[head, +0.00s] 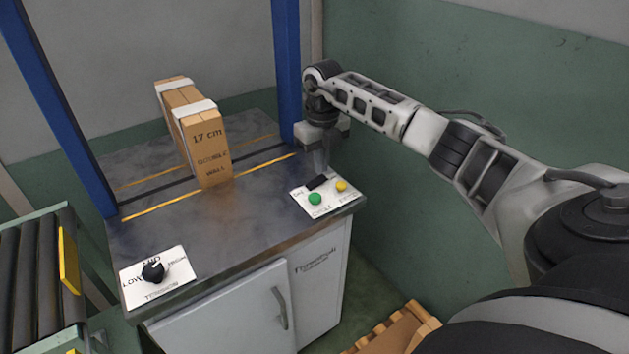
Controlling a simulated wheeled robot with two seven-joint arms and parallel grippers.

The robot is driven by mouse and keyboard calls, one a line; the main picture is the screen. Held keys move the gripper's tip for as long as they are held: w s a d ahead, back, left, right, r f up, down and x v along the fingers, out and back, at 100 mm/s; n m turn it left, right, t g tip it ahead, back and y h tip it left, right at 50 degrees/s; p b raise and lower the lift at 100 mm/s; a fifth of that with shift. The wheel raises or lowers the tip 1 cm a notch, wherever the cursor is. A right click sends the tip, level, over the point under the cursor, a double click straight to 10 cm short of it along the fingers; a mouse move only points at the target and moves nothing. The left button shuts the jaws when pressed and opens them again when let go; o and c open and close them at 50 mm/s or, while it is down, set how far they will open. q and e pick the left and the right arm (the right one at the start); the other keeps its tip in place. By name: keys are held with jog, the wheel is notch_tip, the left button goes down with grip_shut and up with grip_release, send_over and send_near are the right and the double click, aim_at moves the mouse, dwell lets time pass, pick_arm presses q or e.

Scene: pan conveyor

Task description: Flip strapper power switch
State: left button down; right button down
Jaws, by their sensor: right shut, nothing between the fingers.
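The strapper (262,237) is a cabinet with a dark metal top, framed by blue posts. At the right of its top, a white control panel (325,207) carries a black power switch (317,182), a green button (315,199) and a yellow button (341,186). My right gripper (321,172) points down with its fingers shut and empty, right at or just above the black switch. I cannot tell whether it touches the switch or which way the switch is set. My left gripper is out of view.
A strapped cardboard box (203,145) stands on the strapper top. A tension panel (155,277) with a black knob (153,271) is at the front left. A roller conveyor (32,280) is at far left. A wooden pallet (400,332) lies on the floor. The wall is close behind my right arm.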

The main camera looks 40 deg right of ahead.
aim_at(322, 178)
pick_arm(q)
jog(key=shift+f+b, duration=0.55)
pick_arm(e)
jog(key=shift+f, duration=1)
jog(key=shift+r, duration=0.2)
jog(key=shift+r+p, duration=0.75)
jog(key=shift+p, duration=0.15)
jog(key=shift+r+p, duration=0.3)
jog(key=shift+r, duration=0.1)
jog(key=shift+r+p, duration=0.55)
jog(key=shift+r, duration=0.05)
notch_tip(322, 178, up, 3)
jog(key=shift+f+p, duration=0.15)
jog(key=shift+p, duration=1.05)
jog(key=shift+r, duration=0.3)
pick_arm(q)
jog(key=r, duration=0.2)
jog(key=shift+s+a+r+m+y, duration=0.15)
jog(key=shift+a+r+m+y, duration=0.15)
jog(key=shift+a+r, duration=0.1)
pick_arm(e)
jog(key=shift+f, duration=0.1)
